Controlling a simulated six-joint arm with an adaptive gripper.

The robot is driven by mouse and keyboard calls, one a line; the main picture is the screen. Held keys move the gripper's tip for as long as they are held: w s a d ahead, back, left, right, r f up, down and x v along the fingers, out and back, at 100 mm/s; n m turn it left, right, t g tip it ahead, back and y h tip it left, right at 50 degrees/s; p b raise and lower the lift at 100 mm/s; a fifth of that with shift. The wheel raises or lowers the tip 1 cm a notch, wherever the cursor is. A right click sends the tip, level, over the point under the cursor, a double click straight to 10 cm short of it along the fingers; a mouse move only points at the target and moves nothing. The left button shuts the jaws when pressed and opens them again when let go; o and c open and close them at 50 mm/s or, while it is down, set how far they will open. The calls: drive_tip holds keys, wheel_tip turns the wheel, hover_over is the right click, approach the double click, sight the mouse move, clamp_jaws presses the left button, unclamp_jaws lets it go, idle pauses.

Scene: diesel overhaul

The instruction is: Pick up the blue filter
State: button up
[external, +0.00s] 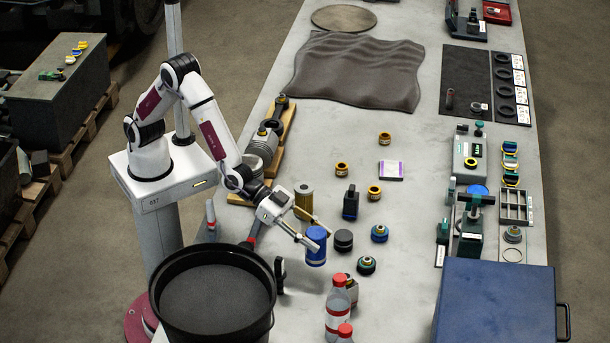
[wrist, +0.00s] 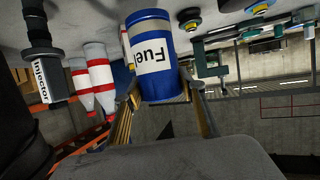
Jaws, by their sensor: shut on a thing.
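The blue filter (external: 316,246) is a blue cylinder with a white label. In the wrist view the filter (wrist: 153,60) shows the word "Fuel" on its label, upside down against the picture. My gripper (external: 316,240) has its fingers on either side of the filter and is shut on it. In the wrist view my gripper (wrist: 160,90) has one finger on each side of the filter's lower part in the picture. I cannot tell from these frames whether the filter's base touches the bench.
A large black bucket (external: 162,282) stands left of the filter. A black puck-like part (external: 343,240) is close on its right. Red-capped bottles (external: 338,305) stand in front. A yellow-brown cylinder (external: 304,200) is behind. A blue toolbox (external: 495,300) fills the front right.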

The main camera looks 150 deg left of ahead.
drive_tip(key=shift+r, duration=2.6)
